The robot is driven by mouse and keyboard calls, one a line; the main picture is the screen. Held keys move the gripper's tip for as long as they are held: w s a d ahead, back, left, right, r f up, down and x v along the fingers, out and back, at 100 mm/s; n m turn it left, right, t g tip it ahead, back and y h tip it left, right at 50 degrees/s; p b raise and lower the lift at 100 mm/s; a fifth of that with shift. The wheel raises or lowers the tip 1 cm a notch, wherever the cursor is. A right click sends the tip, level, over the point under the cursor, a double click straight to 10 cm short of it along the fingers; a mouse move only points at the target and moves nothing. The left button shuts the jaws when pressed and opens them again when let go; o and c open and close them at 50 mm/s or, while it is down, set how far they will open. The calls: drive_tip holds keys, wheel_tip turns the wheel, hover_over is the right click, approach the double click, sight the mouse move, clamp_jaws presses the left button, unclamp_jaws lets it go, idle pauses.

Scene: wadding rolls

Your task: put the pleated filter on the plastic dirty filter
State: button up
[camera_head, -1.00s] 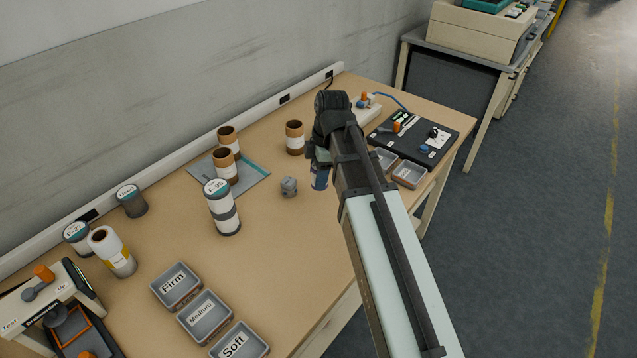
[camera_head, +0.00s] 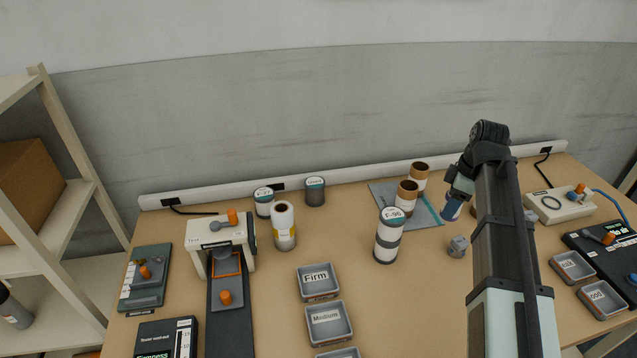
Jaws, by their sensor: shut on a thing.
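My gripper (camera_head: 458,188) is right of centre, seen from behind, with my arm covering much of it. It is shut on a dark blue cylinder with a light band (camera_head: 452,207), held near the right edge of the grey-blue mat. Whether it touches the table is hard to tell. I cannot make out pleats on it. A small grey blocky piece (camera_head: 458,246) sits on the table just in front of it. I cannot tell for sure which thing is the plastic dirty filter.
Brown rolls (camera_head: 407,193) stand on the mat (camera_head: 429,215). A banded F-95 canister (camera_head: 388,236) stands left of the grey piece. Labelled trays (camera_head: 318,282), a white roll (camera_head: 284,226) and a tester (camera_head: 220,243) are further left. Trays (camera_head: 573,266) and a black device lie right.

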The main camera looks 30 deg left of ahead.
drive_tip(key=w+a+r, duration=0.1)
drive_tip(key=a+r, duration=0.1)
drive_tip(key=a, duration=0.8)
drive_tip(key=w+a+r, duration=0.1)
drive_tip(key=a, duration=0.9)
drive_tip(key=r+m, duration=0.1)
drive_tip(key=r, duration=0.1)
hover_over(312, 181)
drive_tip(key=shift+d+f, duration=0.2)
drive_tip(key=shift+f, duration=2.1)
drive_tip(key=shift+d+f, duration=0.15)
drive_tip(key=shift+f, duration=2.15)
drive_tip(key=shift+f, duration=0.15)
drive_tip(key=o, duration=1.1)
drive_tip(key=shift+c, duration=0.2)
wheel_tip(312, 181, up, 12)
drive_tip(key=d, duration=0.1)
drive_tip(key=shift+d, duration=0.4)
